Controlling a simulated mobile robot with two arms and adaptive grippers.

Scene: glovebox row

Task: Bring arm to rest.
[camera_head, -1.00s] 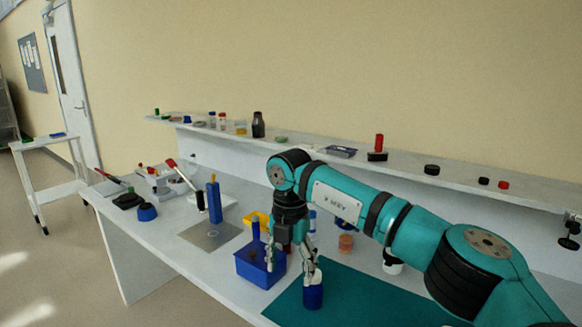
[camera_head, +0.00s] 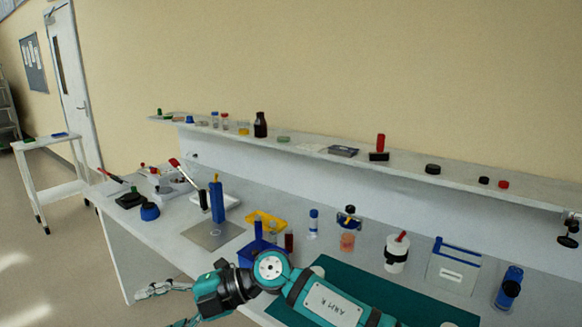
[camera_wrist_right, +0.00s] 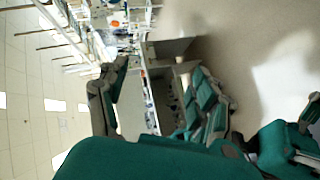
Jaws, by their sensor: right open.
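My right arm (camera_head: 333,304), marked ARM R, is folded low in the head view and comes in from the bottom. Its gripper (camera_head: 157,308) points left, in front of the bench's front edge, with its fingers spread and nothing seen between them. The lower finger is partly cut off by the picture's bottom edge. The right wrist view is turned sideways and shows teal parts of me, the floor and benches. My left gripper is in neither view.
The bench holds a blue bin (camera_head: 258,247), a blue upright holder (camera_head: 217,203), a white jar (camera_head: 396,252) and a teal mat (camera_head: 405,290), partly behind my arm. A shelf (camera_head: 300,147) with small bottles runs along the back. Open floor (camera_head: 70,270) lies at left.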

